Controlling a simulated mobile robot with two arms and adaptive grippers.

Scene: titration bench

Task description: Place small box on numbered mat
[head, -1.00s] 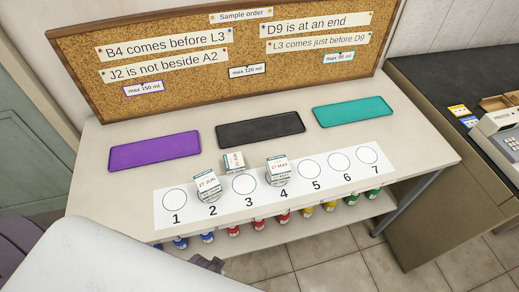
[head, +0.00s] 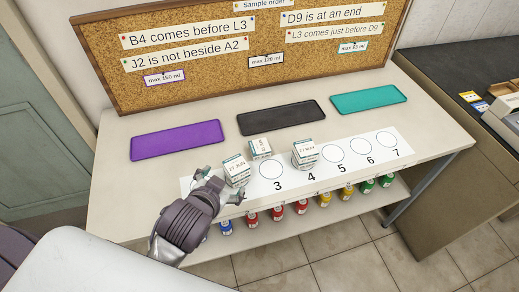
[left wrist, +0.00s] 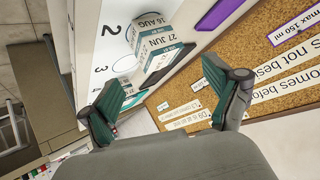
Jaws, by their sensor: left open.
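A small white box (head: 236,171) labelled 27 JUN stands over circle 2 of the white numbered mat (head: 292,179). A second small box (head: 260,148) is on the table just behind the mat, between places 2 and 3. A third (head: 306,154) stands over circle 4. My left gripper (head: 222,184) is open and empty, low at the mat's left end, its fingertips just left of the box at 2. In the left wrist view the 27 JUN box (left wrist: 160,52) shows beyond the spread fingers. The gripper hides number 2 and part of place 1. My right gripper is out of view.
Purple (head: 178,140), black (head: 281,117) and teal (head: 368,99) trays lie behind the mat. A cork board (head: 190,85) with notes stands at the back. Several coloured bottles (head: 302,208) fill a lower shelf. Circles 3, 5, 6 and 7 are empty.

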